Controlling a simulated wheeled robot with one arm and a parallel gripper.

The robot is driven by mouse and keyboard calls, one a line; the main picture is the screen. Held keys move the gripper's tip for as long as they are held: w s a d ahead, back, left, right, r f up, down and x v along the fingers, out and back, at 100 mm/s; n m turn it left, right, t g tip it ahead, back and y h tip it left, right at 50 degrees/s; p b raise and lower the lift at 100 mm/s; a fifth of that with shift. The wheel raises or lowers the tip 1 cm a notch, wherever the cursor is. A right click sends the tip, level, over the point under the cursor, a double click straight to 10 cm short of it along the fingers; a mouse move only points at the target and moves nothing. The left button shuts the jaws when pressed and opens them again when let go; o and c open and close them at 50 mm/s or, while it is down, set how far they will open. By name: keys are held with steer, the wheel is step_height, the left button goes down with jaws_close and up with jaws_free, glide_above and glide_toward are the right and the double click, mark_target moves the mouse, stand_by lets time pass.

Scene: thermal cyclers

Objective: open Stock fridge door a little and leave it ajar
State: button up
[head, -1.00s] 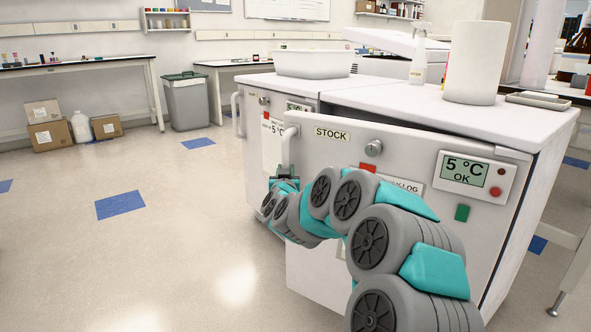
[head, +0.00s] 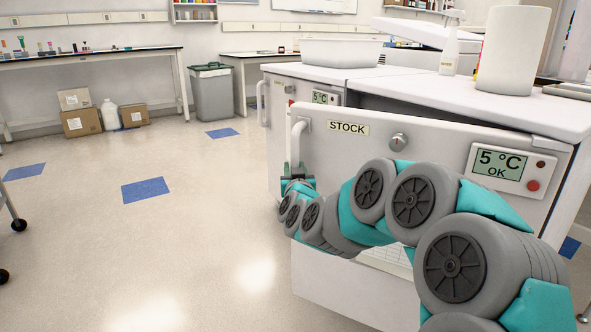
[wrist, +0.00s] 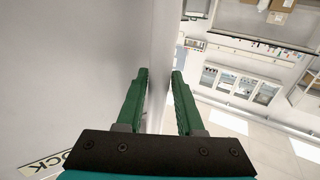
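The Stock fridge door (head: 335,165), white with a STOCK label (head: 347,127), stands ajar; a dark gap shows between its top edge and the fridge body. Its white vertical handle (head: 295,148) is at the door's left edge. My gripper (head: 297,172) is at the lower part of this handle. The door face fills the left of that view. My arm hides the lower middle of the door.
A second fridge (head: 275,115) stands to the left, behind the door. A bin (head: 212,95) and boxes (head: 80,122) are farther back. Floor to the left is clear.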

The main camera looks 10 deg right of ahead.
steer(key=o, duration=0.3)
steer(key=s+a, duration=0.1)
steer(key=s, duration=0.6)
steer(key=shift+s, duration=0.35)
